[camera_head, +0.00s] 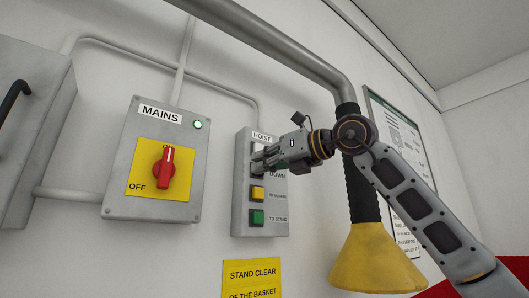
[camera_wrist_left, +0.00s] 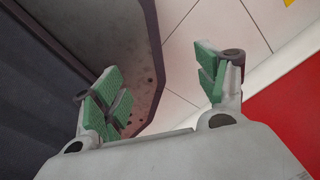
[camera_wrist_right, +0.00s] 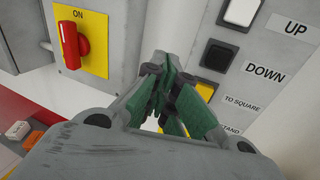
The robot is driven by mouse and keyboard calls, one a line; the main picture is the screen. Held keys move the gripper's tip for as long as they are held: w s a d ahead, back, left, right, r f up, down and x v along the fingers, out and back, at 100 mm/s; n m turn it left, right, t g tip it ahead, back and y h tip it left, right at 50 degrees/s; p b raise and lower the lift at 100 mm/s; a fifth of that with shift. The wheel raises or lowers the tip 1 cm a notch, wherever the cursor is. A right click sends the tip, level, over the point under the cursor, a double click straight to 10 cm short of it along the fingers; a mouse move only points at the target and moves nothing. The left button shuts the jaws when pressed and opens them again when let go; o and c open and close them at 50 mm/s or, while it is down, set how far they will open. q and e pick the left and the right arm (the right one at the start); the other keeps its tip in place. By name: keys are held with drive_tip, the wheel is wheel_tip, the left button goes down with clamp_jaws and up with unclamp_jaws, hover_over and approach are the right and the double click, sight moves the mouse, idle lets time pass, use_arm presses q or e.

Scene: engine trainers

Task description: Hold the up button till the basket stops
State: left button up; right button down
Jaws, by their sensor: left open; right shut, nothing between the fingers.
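The grey hoist panel (camera_head: 238,205) is on the wall, with a column of buttons. The white UP button (camera_wrist_right: 240,12) shows at the top of the right wrist view, with the black DOWN button (camera_wrist_right: 217,55) below it. My right gripper (camera_head: 259,160) is shut and empty in front of the panel's upper part, partly hiding these buttons in the head view. In the right wrist view its fingertips (camera_wrist_right: 165,67) appear left of the DOWN button; contact with the panel cannot be told. My left gripper (camera_wrist_left: 165,85) is open and empty. No basket is in view.
The mains box (camera_head: 120,190) stands left of the panel, its red switch (camera_head: 165,167) at ON and green lamp (camera_head: 198,125) lit. A yellow funnel (camera_head: 375,262) on a black hose hangs at right. A yellow warning sign (camera_head: 251,272) is below the panel.

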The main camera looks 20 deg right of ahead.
sight(258, 149)
use_arm(q)
drive_tip(key=shift+s+a+f, duration=0.1)
drive_tip(key=shift+s+a, duration=0.1)
drive_tip(key=shift+s, duration=0.35)
drive_tip(key=shift+s+a+f, duration=0.1)
drive_tip(key=shift+s+a, duration=0.05)
drive_tip(key=shift+s, duration=0.4)
use_arm(e)
drive_tip(key=s+d+r+m+t+h, duration=0.2)
drive_tip(key=s+d+r+h, duration=0.2)
drive_tip(key=d+r, duration=0.2)
drive_tip(key=shift+s+d+r+t+h, duration=0.2)
drive_tip(key=shift+d+r+t+h, duration=0.15)
drive_tip(key=shift+d, duration=0.8)
use_arm(q)
drive_tip(key=shift+r, duration=0.1)
use_arm(e)
drive_tip(key=shift+w, duration=0.15)
